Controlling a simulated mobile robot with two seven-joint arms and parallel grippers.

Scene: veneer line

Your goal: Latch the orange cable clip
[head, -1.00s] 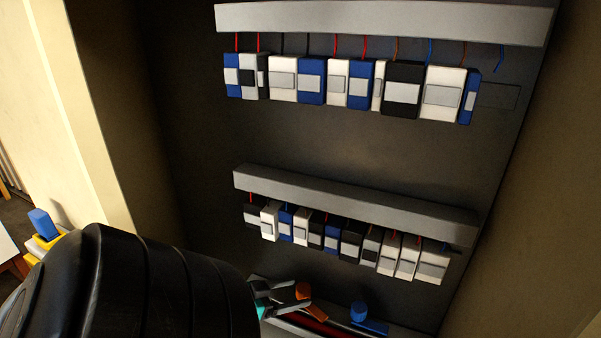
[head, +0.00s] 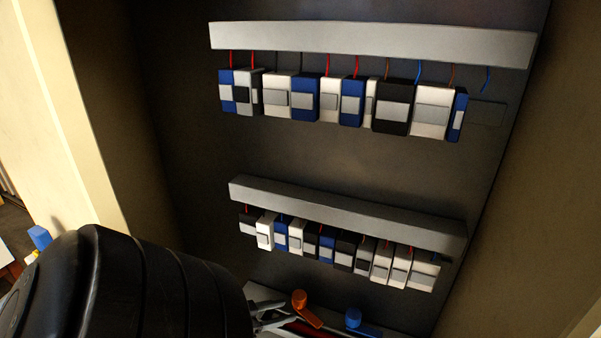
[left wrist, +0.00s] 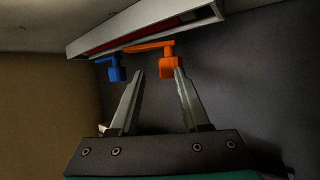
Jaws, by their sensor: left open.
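The orange cable clip (head: 305,307) sits on the cable tray (head: 262,296) at the bottom of the cabinet in the head view. In the left wrist view the orange clip (left wrist: 168,66) shows an arm lying along the tray (left wrist: 130,38) and a block at its end. My left gripper (head: 284,314) is open, just left of the orange clip in the head view. In the left wrist view its fingertips (left wrist: 159,74) point at the clip's block, which appears between or just beyond them; contact cannot be told. My right gripper is not in view.
A blue clip (head: 354,318) stands right of the orange one on the same tray; it also shows in the left wrist view (left wrist: 117,72). Red and dark cables run in the tray. Rows of modules (head: 345,250) hang above, between cabinet side walls.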

